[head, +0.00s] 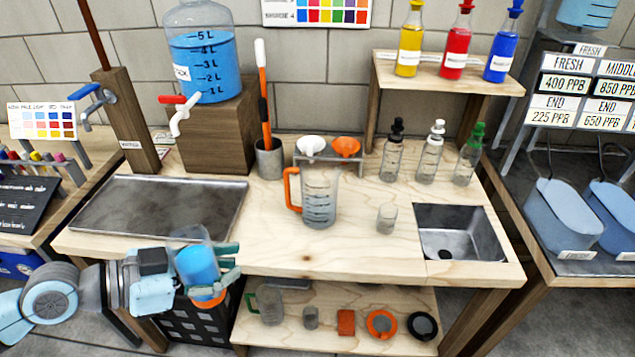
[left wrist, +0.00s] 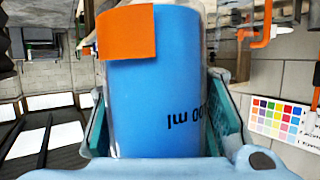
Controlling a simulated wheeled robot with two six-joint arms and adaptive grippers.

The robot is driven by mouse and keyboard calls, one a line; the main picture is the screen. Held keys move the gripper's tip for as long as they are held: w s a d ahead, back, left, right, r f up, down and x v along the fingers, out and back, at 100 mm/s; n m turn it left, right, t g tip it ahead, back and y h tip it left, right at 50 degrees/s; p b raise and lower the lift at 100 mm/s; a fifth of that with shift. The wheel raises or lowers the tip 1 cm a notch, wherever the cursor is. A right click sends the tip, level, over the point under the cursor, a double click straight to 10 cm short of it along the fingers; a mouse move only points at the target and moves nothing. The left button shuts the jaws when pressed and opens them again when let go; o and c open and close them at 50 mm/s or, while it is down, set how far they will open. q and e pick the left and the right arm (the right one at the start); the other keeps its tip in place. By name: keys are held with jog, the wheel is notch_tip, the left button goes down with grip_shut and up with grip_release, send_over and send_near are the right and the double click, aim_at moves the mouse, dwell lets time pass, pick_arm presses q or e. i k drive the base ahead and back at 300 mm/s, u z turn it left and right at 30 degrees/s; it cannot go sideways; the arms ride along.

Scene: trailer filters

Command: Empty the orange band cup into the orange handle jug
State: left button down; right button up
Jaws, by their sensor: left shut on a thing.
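The orange band cup (head: 197,264) is a clear cup holding blue liquid, with an orange band near its base. My left gripper (head: 212,272) is shut on it and holds it in front of the bench's front left edge. In the left wrist view the cup (left wrist: 160,85) fills the middle, with an orange patch and "ml" print, between the teal fingers. The orange handle jug (head: 320,199) stands upright on the bench, to the right of and beyond the cup. It is clear with dark marks, its orange handle on the left, and looks empty. My right gripper is not in view.
A metal tray (head: 160,210) lies on the bench's left, and a sink (head: 461,232) is at its right. A small clear cup (head: 386,218) stands right of the jug. A funnel rack (head: 328,150) stands close behind the jug. A lower shelf (head: 335,325) holds several items.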

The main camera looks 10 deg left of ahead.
aim_at(319, 176)
jog(key=z, duration=1.85)
jog(key=i, duration=1.5)
jog(key=u, duration=2.05)
